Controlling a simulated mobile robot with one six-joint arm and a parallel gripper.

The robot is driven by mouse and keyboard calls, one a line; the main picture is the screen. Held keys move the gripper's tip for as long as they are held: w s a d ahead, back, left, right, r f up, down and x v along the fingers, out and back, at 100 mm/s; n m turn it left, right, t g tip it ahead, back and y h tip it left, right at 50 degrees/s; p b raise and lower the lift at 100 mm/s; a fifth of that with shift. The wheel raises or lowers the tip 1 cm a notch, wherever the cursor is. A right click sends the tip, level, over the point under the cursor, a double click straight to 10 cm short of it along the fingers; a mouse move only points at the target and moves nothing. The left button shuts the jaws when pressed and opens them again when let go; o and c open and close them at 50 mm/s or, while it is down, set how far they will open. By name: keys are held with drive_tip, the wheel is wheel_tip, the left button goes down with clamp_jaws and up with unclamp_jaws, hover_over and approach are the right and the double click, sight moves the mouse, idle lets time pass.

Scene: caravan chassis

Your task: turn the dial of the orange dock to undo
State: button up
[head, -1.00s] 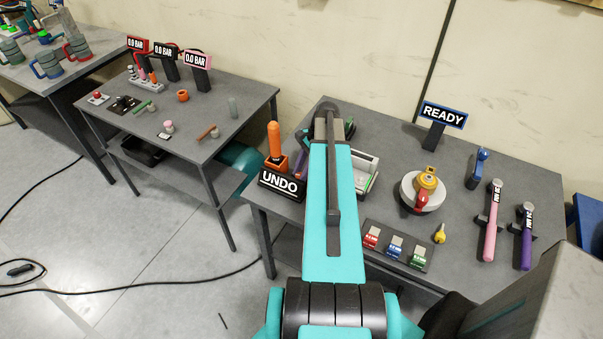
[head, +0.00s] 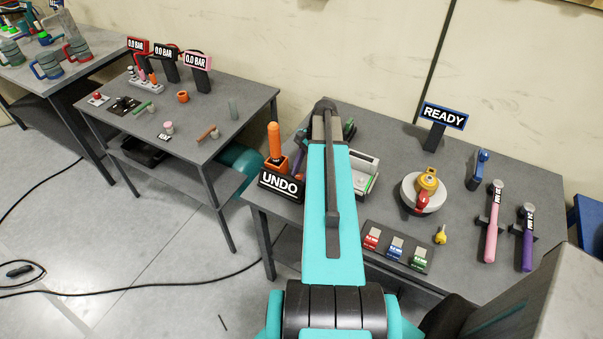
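The orange dock (head: 277,164) stands at the left end of the right-hand table, with an upright orange-handled tool (head: 275,139) in it. A black sign reading UNDO (head: 281,186) stands at its front. I cannot make out the dial itself. My teal arm reaches forward over the table, and its far end is just right of the dock. My gripper is hidden behind my own arm, so its fingers and anything between them do not show.
Right of my arm are a grey-white tray (head: 366,187), a round base with a yellow and red fitting (head: 408,192), and a READY sign (head: 444,116). Red, blue and green blocks sit in front.

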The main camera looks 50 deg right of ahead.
drive_tip(key=w+b+v, duration=0.1)
drive_tip(key=b+v, duration=0.3)
drive_tip(key=v, duration=0.9)
drive_tip(key=shift+s+d+r, duration=0.15)
drive_tip(key=shift+s+r, duration=0.2)
drive_tip(key=shift+s, duration=0.15)
idle(0.5)
